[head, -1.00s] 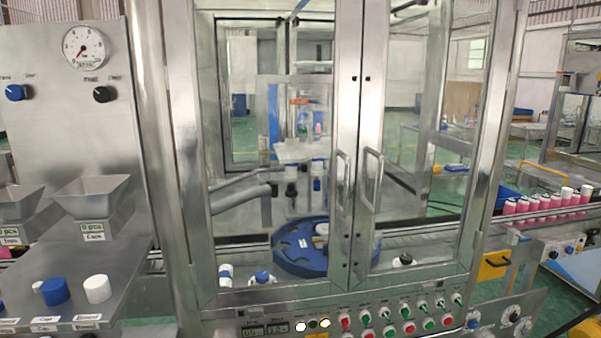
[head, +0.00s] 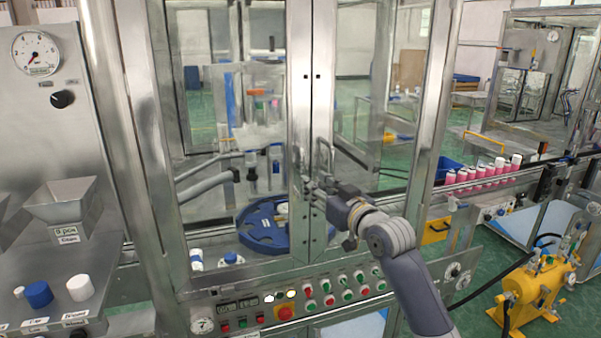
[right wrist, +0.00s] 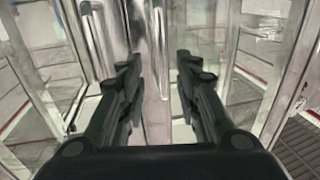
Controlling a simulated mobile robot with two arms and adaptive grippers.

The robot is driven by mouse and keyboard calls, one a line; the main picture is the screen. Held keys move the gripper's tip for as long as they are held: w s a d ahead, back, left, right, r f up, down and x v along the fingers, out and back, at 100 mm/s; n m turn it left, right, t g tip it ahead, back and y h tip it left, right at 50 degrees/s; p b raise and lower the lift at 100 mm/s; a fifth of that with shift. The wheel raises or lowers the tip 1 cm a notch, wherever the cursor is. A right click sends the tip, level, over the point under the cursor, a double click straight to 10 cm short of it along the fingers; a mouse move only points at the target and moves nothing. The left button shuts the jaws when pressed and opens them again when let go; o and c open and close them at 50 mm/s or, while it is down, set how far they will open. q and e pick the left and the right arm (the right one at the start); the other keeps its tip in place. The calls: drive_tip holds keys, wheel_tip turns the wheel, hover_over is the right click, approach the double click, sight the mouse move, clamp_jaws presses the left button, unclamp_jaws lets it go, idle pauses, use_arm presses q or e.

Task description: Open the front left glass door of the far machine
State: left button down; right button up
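The machine has two glass doors that meet at a steel centre seam, and both look shut. The front left glass door (head: 222,135) has an upright bar handle (head: 296,163) beside the seam. The right glass door (head: 362,125) has its own handle (head: 327,152). My right gripper (head: 308,184) is in front of the seam, near the lower ends of the handles. In the right wrist view my right gripper (right wrist: 158,68) is open, with its fingers apart and steel door frame beyond them. I cannot tell whether it touches a handle. My left gripper is not in view.
A control panel with buttons and an emergency stop (head: 285,312) runs below the doors. A steel hopper (head: 65,203) stands at the left. Pink cans (head: 478,174) stand on the conveyor at the right. A yellow pump unit (head: 538,290) stands on the floor at the lower right.

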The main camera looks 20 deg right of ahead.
drive_tip(key=p, duration=0.2)
hover_over(302, 201)
drive_tip(key=shift+w+d, duration=0.15)
drive_tip(key=shift+w, duration=0.15)
clamp_jaws()
